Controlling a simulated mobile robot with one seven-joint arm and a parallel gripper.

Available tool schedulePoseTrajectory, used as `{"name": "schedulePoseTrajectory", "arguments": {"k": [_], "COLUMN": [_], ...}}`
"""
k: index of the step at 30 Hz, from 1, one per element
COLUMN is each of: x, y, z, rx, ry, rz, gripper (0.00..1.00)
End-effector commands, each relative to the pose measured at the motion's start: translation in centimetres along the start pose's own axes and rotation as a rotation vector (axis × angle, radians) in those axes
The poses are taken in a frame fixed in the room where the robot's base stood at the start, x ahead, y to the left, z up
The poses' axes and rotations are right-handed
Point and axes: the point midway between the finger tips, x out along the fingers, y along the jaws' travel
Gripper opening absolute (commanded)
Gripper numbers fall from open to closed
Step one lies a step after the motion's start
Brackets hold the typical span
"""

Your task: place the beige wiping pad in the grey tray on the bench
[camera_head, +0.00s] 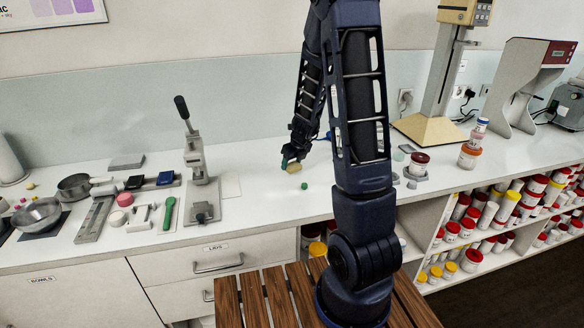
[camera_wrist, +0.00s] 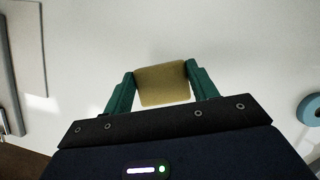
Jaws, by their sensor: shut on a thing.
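My gripper (camera_wrist: 161,88) has green fingers, shut on the sides of the beige wiping pad (camera_wrist: 162,84). In the head view my gripper (camera_head: 289,161) is over the middle of the bench, with the pad (camera_head: 294,168) between its fingers. The pad is close to the white bench top; I cannot tell whether it touches. A grey, tray-like piece (camera_head: 150,184) with dark blue items lies at the left of the bench, well away from my gripper. I cannot tell for sure that it is the grey tray.
A lever press (camera_head: 199,175) stands left of my gripper. A small green object (camera_head: 304,186) lies close by on the right. Pans (camera_head: 38,214) and small tools crowd the left. Jars (camera_head: 419,163) and a tall stand (camera_head: 440,80) are at the right.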

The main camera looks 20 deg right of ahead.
Motion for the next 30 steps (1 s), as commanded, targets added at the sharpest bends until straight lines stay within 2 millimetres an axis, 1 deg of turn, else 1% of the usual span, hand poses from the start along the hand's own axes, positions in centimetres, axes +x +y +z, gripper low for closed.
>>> {"name": "schedulePoseTrajectory", "arguments": {"k": [8,10,15,21,27,30], "x": [-4.4,-5.7,-9.7,-13.3,-15.2,-15.6], "y": [0.1,0.1,0.1,0.0,0.0,-0.1], "z": [2.0,2.5,4.1,5.5,6.3,6.6], "rx": [-0.006,-0.005,-0.005,-0.002,-0.002,-0.012], "ry": [-0.006,-0.005,-0.006,-0.004,-0.002,0.0], "rz": [0.0,-0.001,0.0,-0.001,0.0,0.005], "gripper": [0.33,0.33,0.33,0.33,0.33,0.33]}}
